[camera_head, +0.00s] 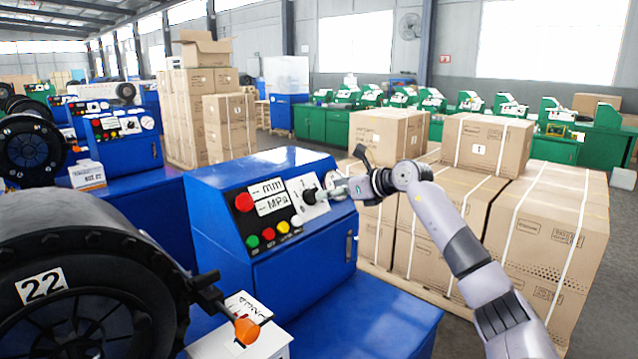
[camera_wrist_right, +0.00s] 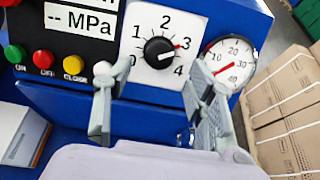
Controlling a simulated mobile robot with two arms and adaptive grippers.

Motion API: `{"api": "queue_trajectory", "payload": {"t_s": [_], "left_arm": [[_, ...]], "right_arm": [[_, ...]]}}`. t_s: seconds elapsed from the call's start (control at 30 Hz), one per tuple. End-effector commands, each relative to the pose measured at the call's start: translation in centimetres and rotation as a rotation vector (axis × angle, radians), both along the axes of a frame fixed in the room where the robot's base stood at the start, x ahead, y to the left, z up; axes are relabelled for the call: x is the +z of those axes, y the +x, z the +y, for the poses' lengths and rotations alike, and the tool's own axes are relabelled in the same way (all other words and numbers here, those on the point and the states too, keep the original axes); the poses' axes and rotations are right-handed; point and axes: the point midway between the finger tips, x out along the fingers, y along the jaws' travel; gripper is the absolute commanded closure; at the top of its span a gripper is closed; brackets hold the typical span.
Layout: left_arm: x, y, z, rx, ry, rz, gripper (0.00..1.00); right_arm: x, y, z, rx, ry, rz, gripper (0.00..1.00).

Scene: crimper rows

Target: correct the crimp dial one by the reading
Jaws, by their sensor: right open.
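The crimp dial (camera_wrist_right: 158,52) is a black knob on a white plate marked 0 to 4. Its red pointer is turned right and slightly up, close to the 3. It also shows in the head view (camera_head: 310,197), partly covered. My right gripper (camera_wrist_right: 150,82) is open, its two fingers apart below and on either side of the dial, with nothing between them. In the head view my right gripper (camera_head: 338,190) is at the panel's right side. A round gauge (camera_wrist_right: 230,62) with a red needle is right of the dial, partly behind a finger. My left gripper is out of view.
The blue crimper (camera_head: 310,282) has a display (camera_head: 268,196) showing dashes for mm and MPa, a red button (camera_head: 244,202) and small coloured buttons. A black drum marked 22 (camera_head: 75,290) with an orange-tipped lever stands at left. Strapped cartons (camera_head: 545,215) stand at right.

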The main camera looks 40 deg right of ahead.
Motion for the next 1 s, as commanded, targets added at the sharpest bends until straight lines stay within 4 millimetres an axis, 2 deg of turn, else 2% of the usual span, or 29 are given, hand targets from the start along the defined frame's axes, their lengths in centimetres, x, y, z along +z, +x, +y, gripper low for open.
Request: {"api": "queue_trajectory", "payload": {"t_s": [0.03, 0.1, 0.33, 0.7, 1.0], "left_arm": [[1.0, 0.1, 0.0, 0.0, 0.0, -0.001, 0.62], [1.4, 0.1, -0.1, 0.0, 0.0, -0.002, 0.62], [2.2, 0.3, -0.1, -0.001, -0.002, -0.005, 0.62], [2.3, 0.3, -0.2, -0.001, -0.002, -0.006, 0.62], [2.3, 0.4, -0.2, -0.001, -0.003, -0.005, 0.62]], "right_arm": [[0.1, 1.1, 0.1, 0.0, 0.008, -0.002, 0.49], [-0.4, 2.3, 0.3, 0.002, 0.006, -0.002, 0.49], [-1.8, 4.6, 0.4, 0.0, 0.002, -0.002, 0.49], [-2.2, 5.1, 0.4, 0.0, 0.0, 0.0, 0.49], [-2.2, 5.1, 0.4, 0.0, 0.0, 0.0, 0.69]]}}
